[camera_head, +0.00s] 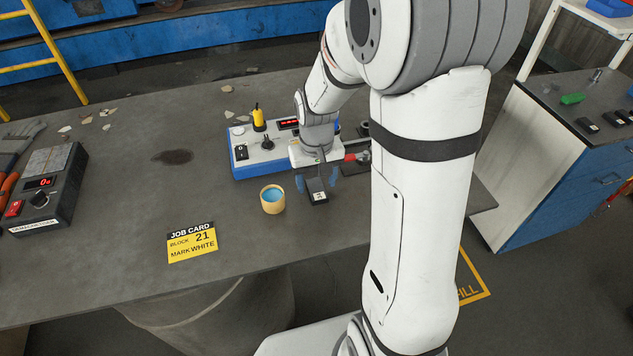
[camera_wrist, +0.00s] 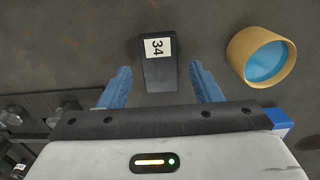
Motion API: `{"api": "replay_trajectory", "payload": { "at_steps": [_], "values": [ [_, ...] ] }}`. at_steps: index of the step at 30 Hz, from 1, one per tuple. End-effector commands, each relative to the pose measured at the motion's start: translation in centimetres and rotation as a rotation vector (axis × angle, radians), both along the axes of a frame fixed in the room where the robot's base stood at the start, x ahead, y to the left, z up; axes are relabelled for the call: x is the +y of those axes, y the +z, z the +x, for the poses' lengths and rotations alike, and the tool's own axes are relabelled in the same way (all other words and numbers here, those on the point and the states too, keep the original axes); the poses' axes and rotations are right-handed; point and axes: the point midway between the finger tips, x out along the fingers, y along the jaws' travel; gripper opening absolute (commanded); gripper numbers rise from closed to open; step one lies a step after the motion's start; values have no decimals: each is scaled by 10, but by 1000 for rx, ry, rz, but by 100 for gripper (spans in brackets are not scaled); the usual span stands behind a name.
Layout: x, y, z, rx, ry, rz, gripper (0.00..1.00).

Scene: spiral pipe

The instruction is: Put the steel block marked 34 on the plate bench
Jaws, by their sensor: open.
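The dark steel block (camera_wrist: 158,75) with a white label reading 34 lies on the grey table, between the two blue fingers of my gripper (camera_wrist: 162,88) in the wrist view. The fingers are open, with a gap on each side of the block. In the head view the block (camera_head: 318,197) shows under my gripper (camera_head: 317,181), its label too small to read. No label names the plate bench; a blue-sided bench (camera_head: 553,218) with a dark top stands at the right, partly cut off.
A tan cup with blue contents (camera_head: 272,199) stands just left of the block. A blue control box (camera_head: 262,158) is behind it. A yellow job card (camera_head: 192,241) reads block 21, mark white. A dark meter box (camera_head: 47,197) is far left. Small dark blocks (camera_head: 587,125) lie on the right bench.

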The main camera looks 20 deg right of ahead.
Motion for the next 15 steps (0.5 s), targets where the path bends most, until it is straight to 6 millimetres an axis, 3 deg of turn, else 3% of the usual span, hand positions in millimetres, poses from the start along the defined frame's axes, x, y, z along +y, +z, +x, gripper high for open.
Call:
{"api": "replay_trajectory", "payload": {
  "at_steps": [9,15],
  "values": [
    [0,70,1,-6,-1,0,58],
    [0,99,1,-3,-1,0,58]
  ]
}}
